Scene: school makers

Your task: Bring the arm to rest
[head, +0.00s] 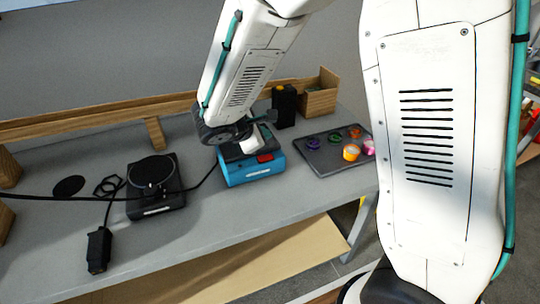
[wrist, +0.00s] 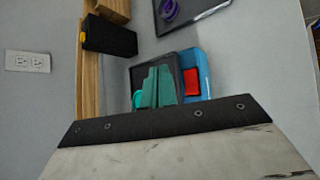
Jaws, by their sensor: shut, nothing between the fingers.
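My white arm reaches down from the top of the head view, and its wrist end is over the blue box on the workbench. My gripper (wrist: 156,86) shows in the wrist view as teal fingers held together with nothing between them. In the head view the arm's end partly covers the blue box (head: 250,175), which has a red part on top. The blue box also shows in the wrist view (wrist: 204,75), behind and to the right of the fingers. I cannot tell the exact gap between fingers and box.
A grey workbench (head: 215,215) carries a black turntable-like device (head: 155,190) with a cable and a black adapter (head: 98,250). A dark tray (head: 318,163) holds several coloured rings or rolls. A black box (head: 284,106) and a wooden box (head: 318,95) stand at the back. The front middle is clear.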

